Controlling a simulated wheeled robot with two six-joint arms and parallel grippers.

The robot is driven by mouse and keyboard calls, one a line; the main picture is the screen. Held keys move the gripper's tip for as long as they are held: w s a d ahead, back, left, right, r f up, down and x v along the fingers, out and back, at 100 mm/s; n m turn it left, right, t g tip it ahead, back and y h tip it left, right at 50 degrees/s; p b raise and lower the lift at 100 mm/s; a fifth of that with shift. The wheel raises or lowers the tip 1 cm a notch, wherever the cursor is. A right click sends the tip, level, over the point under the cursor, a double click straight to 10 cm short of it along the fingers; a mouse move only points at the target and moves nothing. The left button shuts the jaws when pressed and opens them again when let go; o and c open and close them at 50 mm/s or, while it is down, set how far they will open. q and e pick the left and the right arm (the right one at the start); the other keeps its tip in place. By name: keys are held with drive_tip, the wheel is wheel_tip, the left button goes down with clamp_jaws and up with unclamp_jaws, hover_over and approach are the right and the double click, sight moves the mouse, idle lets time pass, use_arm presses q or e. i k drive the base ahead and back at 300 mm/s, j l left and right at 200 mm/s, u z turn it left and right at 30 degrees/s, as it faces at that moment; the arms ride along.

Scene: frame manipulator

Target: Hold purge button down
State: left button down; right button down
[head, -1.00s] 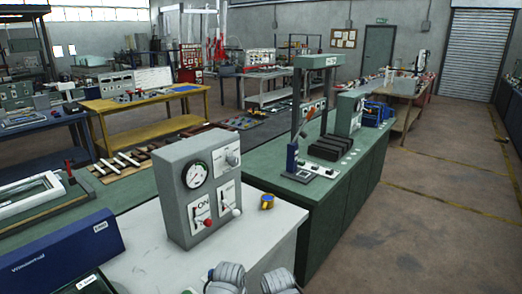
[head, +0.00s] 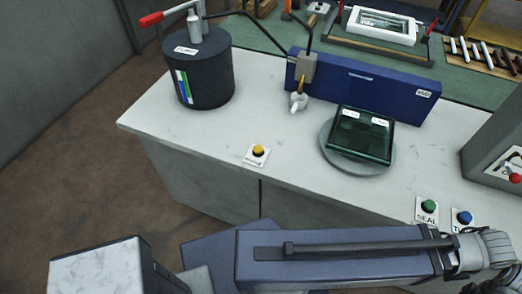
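The yellow button (head: 258,151) sits on a small white label plate near the front edge of the pale worktop; its lettering is too small to read surely. Nothing touches the button, and it stands clear of my arm. A dark blue-grey arm link of mine (head: 340,255) lies across the bottom of the head view, in front of the bench. No gripper fingers show in the head view, so I cannot see how either gripper stands.
A green button (head: 429,206) marked SEAL and a blue button (head: 463,217) sit on the worktop (head: 215,145) at right. A dark glassy box (head: 361,135) rests on a round grey plate. A black cylinder (head: 204,75) stands at left, and a blue case (head: 400,91) behind.

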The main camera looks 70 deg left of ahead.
sight(258, 149)
drive_tip(key=u, duration=1.65)
drive_tip(key=i+j+u, duration=0.1)
drive_tip(key=j+u, duration=0.15)
drive_tip(key=i+j+u, duration=0.2)
drive_tip(key=j, duration=0.25)
